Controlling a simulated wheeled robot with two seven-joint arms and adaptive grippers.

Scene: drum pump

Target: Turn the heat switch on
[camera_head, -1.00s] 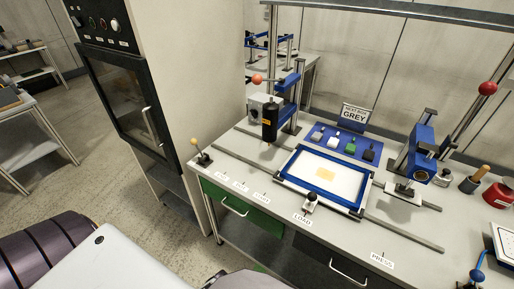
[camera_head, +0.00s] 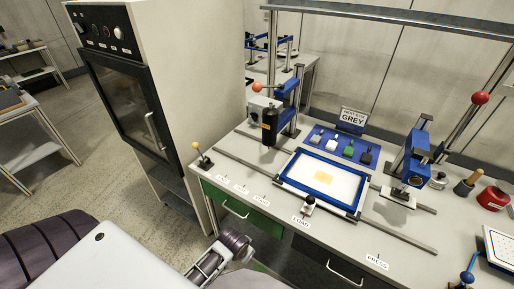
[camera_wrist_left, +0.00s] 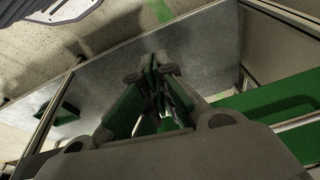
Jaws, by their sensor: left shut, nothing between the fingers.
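The black control panel (camera_head: 103,30) is at the top of the tall cream cabinet, upper left in the head view. It has a white knob (camera_head: 118,32) and several small round controls beside it. Labels are too small to read, so I cannot tell which control is the heat switch or its setting. My left gripper (camera_wrist_left: 160,78) shows in the left wrist view, its dark green-padded fingers together and empty. It is well away from the panel.
The cabinet's dark glass door (camera_head: 130,110) is shut, with a vertical handle. The workbench to its right carries a blue-framed screen (camera_head: 322,182), a lever with a yellow knob (camera_head: 201,155) and a press. A green drawer (camera_head: 240,212) is beneath. Floor is clear before the cabinet.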

